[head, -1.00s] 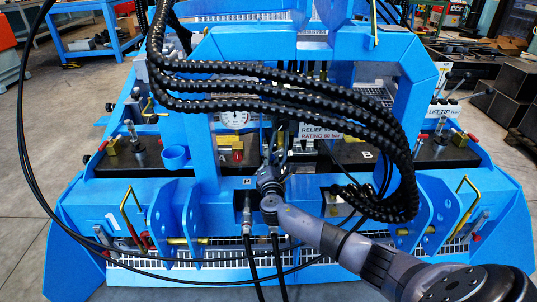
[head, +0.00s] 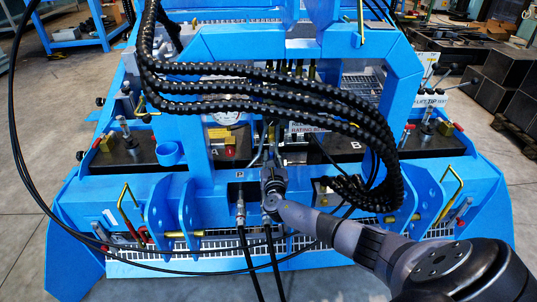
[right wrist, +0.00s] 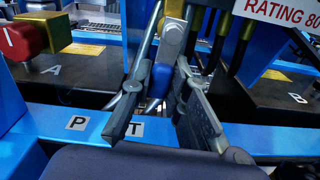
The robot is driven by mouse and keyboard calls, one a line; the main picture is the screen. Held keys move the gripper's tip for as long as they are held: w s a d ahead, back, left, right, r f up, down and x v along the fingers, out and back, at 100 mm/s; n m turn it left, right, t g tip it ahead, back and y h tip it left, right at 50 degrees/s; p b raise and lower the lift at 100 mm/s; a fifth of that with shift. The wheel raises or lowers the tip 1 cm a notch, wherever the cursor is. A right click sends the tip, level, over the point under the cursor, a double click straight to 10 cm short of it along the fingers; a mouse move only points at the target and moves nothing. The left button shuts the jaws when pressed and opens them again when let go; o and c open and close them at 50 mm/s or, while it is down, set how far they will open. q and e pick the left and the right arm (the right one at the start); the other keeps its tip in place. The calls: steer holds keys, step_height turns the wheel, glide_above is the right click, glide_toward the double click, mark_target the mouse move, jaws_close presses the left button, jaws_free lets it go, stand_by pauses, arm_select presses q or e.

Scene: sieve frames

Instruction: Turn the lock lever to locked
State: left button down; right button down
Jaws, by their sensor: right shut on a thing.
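A grey metal lever (right wrist: 173,40) with a round pivot or bolt near its end stands between my right gripper's fingertips in the right wrist view. I take it as the lock lever; its mark or position cannot be read. My right gripper (right wrist: 165,75) is shut on it, with a finger on each side. A blue part shows between the fingers. In the head view my right gripper (head: 268,155) is at the middle of the blue machine, just right of the P label, and hides the lever there. My left gripper is not in view.
Thick black hoses (head: 270,90) arch over the gripper and hang down on the right. Two black lines with fittings (head: 240,212) drop beside it. A red-and-yellow block (right wrist: 38,33) stands to the left. A blue crossbar (right wrist: 100,127) with P and T labels lies below the fingers.

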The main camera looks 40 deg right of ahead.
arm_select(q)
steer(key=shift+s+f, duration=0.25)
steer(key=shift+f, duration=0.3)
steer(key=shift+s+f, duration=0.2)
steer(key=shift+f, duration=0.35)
arm_select(e)
steer(key=shift+s+d+f+n, duration=0.15)
steer(key=shift+s+n, duration=0.05)
steer(key=shift+n, duration=0.5)
steer(key=c, duration=1.5)
jaws_free()
steer(key=v, duration=1.2)
steer(key=shift+w, duration=0.1)
